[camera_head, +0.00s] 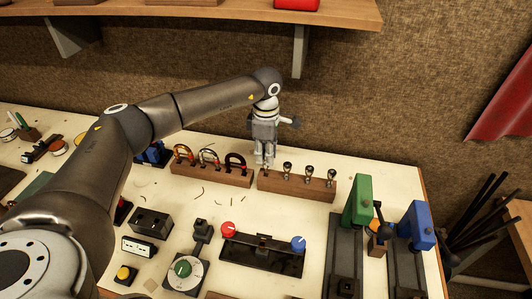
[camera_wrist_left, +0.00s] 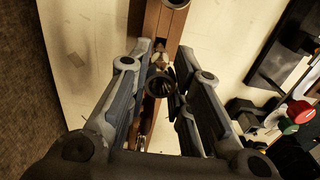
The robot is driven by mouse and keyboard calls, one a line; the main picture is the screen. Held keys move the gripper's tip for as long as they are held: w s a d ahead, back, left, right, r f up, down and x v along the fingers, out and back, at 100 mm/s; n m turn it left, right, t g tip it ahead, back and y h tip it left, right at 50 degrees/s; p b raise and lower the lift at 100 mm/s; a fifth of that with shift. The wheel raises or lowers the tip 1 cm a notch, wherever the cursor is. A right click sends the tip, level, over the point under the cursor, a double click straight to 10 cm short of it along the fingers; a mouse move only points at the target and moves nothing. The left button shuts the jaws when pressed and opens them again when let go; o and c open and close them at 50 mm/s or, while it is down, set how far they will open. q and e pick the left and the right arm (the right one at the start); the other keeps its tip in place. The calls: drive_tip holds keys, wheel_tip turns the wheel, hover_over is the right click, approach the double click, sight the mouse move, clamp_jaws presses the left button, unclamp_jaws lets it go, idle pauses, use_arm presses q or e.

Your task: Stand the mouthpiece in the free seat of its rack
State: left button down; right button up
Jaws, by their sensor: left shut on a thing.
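The mouthpiece rack (camera_head: 312,190) is a brown wooden block near the back of the bench. Several dark metal mouthpieces, one of them here (camera_head: 309,172), stand upright in its middle and right part. My left gripper (camera_head: 265,163) points down at the rack's left end and hides that end, where no standing mouthpiece shows. In the left wrist view, the fingers are shut on a dark mouthpiece (camera_wrist_left: 160,86), its round cup facing the camera, over the wooden rack (camera_wrist_left: 158,28). My right gripper is not in view.
A similar wooden rack (camera_head: 212,175) with curved metal parts stands close to the left. A black fixture with red and blue knobs (camera_head: 262,252) lies in front. Green (camera_head: 361,200) and blue (camera_head: 417,226) clamp-like devices stand to the right. Bare bench lies between.

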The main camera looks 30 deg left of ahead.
use_arm(q)
drive_tip(key=shift+b, duration=0.3)
idle(0.9)
drive_tip(key=shift+f+b, duration=1.4)
drive_tip(key=shift+f, duration=0.4)
drive_tip(key=c, duration=1.2)
unclamp_jaws()
drive_tip(key=shift+c, duration=0.2)
wheel_tip(320, 180, up, 12)
